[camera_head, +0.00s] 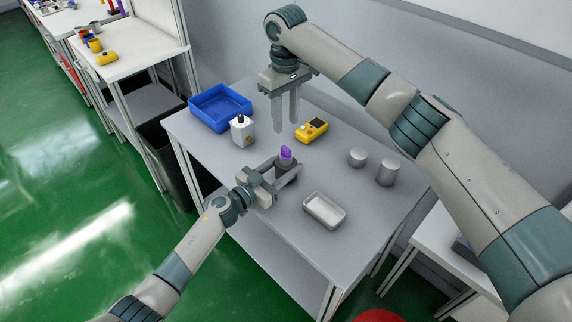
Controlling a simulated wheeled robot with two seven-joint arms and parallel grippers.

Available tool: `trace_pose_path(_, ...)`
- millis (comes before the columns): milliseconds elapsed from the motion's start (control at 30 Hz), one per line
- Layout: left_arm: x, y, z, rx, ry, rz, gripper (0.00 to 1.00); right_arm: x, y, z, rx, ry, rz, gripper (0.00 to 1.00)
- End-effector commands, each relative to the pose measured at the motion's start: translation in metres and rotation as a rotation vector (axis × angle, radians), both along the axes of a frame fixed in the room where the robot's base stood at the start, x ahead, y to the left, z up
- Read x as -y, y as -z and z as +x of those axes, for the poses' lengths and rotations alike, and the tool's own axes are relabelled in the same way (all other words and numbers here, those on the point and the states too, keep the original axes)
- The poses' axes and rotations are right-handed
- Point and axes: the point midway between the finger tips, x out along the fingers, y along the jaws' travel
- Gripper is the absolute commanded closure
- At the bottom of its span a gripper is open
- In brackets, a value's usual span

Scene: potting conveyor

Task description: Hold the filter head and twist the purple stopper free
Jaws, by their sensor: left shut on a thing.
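The purple stopper (286,153) sits on top of the small grey filter head (285,163) near the middle of the table. My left gripper (286,170) comes in from the lower left and is shut on the filter head, below the stopper. Its fingers hide most of the filter head, and I cannot tell whether it touches the table. My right gripper (286,128) hangs with its fingers pointing down, behind the stopper and apart from it. Its two fingers are apart with nothing between them.
On the grey table (250,185) stand a blue bin (221,122), a white bottle (242,132), a yellow device (312,131), two grey cylinders (357,157) (387,172) and a white tray (324,210). A wall runs behind. The table's front left is bare.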

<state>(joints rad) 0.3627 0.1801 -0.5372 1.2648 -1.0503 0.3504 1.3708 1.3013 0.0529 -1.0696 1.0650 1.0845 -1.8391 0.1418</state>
Motion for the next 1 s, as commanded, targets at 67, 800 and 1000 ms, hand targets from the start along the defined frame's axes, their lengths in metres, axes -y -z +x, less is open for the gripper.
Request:
trace_pose_path(67, 0.000, 0.000, 0.000, 0.000, 0.000, 0.000, 0.86, 0.000, -0.013, 0.000, 0.001, -0.001, 0.000, 0.66)
trace_pose_path(800, 0.000, 0.000, 0.000, 0.000, 0.000, 0.000, 0.33, 0.000, -0.037, 0.000, -0.001, 0.000, -0.001, 0.66)
trace_pose_path(1000, 0.000, 0.000, 0.000, 0.000, 0.000, 0.000, 0.33, 0.000, -0.037, 0.000, -0.001, 0.000, -0.001, 0.66)
